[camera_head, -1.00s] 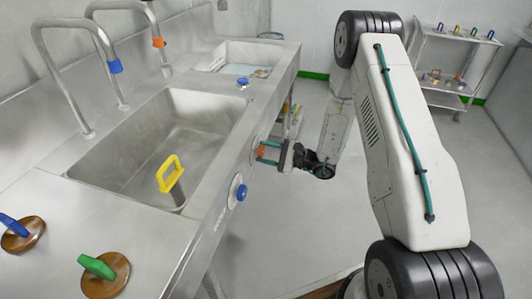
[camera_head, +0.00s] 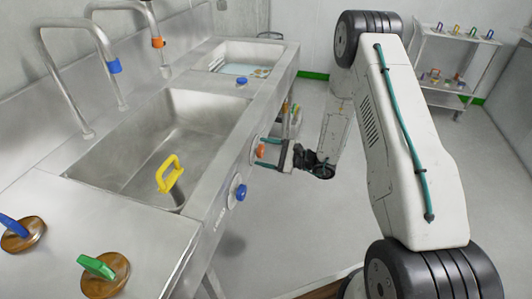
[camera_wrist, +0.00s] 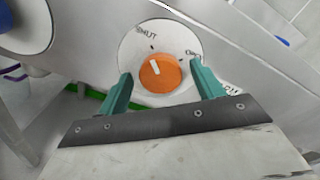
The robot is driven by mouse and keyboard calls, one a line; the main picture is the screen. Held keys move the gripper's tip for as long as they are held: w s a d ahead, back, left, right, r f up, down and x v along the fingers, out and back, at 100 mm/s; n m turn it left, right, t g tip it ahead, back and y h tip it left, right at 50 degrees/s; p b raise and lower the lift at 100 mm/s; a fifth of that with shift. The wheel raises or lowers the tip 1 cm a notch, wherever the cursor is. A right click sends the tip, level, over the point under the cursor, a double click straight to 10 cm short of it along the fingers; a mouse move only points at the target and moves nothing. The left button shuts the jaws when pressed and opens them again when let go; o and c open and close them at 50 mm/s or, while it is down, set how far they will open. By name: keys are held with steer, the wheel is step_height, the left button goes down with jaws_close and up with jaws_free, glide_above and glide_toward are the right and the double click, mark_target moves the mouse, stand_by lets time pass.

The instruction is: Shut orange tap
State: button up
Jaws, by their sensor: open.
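The orange tap (camera_wrist: 165,73) is a round knob on a white dial (camera_wrist: 127,51) marked SHUT at upper left and OPEN at right. The white line on the knob points up and slightly left, toward the SHUT side. In the head view the orange tap (camera_head: 260,151) sits on the front face of the steel sink unit. My gripper (camera_wrist: 162,84) is open, with one teal finger on each side of the knob and visible gaps between. In the head view my gripper (camera_head: 264,153) is at the dial.
A blue knob (camera_head: 239,192) is on the same front face, nearer me. The sink basin (camera_head: 130,140) holds a yellow-handled thing (camera_head: 169,172). Green (camera_head: 97,267) and blue (camera_head: 14,226) handles stand on the near counter. The floor right of the unit is clear; a shelf trolley (camera_head: 455,60) stands behind.

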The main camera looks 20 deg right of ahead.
steer(key=v, duration=0.7)
steer(key=shift+s+d, duration=0.25)
steer(key=shift+d, duration=0.05)
steer(key=s+a+r+n+g+y, duration=0.1)
steer(key=s+a+r+n+g, duration=0.45)
steer(key=s+g, duration=0.5)
steer(key=s+d+r+n+h, duration=0.1)
steer(key=s+r+n+h, duration=0.5)
steer(key=s+r, duration=0.5)
steer(key=s+d+r+n+t+h, duration=0.1)
steer(key=s+r+n+h, duration=0.5)
steer(key=r, duration=0.9)
steer(key=s+h, duration=0.3)
steer(key=s, duration=0.2)
steer(key=shift+s+h, duration=0.3)
steer(key=shift+s, duration=0.1)
